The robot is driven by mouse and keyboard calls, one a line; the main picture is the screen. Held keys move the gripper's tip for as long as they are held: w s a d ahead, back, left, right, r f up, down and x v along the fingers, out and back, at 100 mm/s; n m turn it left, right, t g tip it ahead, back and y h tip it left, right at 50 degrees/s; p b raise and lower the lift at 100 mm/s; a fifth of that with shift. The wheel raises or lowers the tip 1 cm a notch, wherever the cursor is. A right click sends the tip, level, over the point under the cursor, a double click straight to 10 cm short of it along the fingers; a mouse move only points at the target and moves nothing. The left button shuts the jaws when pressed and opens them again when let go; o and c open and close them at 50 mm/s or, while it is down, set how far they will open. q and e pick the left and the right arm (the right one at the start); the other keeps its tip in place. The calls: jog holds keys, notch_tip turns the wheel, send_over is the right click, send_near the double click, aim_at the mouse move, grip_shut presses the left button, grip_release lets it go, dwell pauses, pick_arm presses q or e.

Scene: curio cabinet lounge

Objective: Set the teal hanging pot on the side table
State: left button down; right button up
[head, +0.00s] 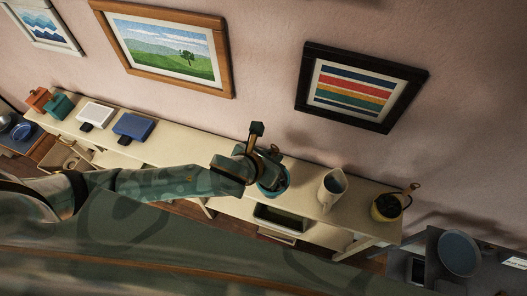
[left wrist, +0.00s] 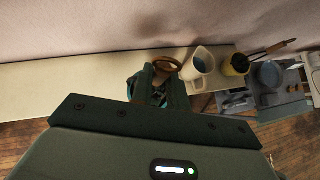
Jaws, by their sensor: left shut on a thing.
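My left gripper (head: 262,162) reaches in from the left over the long cream table and is shut on the teal hanging pot (head: 274,186). The pot is partly hidden behind the gripper and wrist. In the left wrist view, the gripper fingers (left wrist: 160,88) close around a teal part, with a brown ring (left wrist: 166,65) just beyond them. I cannot tell whether the pot touches the tabletop or hangs just above it. Which surface is the side table is not clear. My right gripper is not in view.
The long cream table (head: 217,205) bears a cream pitcher (head: 330,190) and a yellow pot (head: 386,207) right of the gripper. Blue (head: 135,126) and white (head: 97,115) items lie left. A dark grey surface with a round pan (head: 459,253) stands at far right. Framed pictures hang above.

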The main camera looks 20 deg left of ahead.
pick_arm(q)
jog(key=w+a+f+b, duration=0.1)
jog(key=w+a+f, duration=0.3)
jog(key=w+f, duration=0.4)
jog(key=shift+a+f+b, duration=0.2)
jog(key=shift+f+b, duration=0.2)
jog(key=shift+f, duration=0.95)
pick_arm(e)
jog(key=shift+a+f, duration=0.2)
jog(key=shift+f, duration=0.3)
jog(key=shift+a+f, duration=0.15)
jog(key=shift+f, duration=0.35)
pick_arm(q)
jog(key=shift+f, duration=0.1)
jog(key=c, duration=1.4)
grip_release()
jog(key=shift+f, duration=0.1)
jog(key=shift+o, duration=0.2)
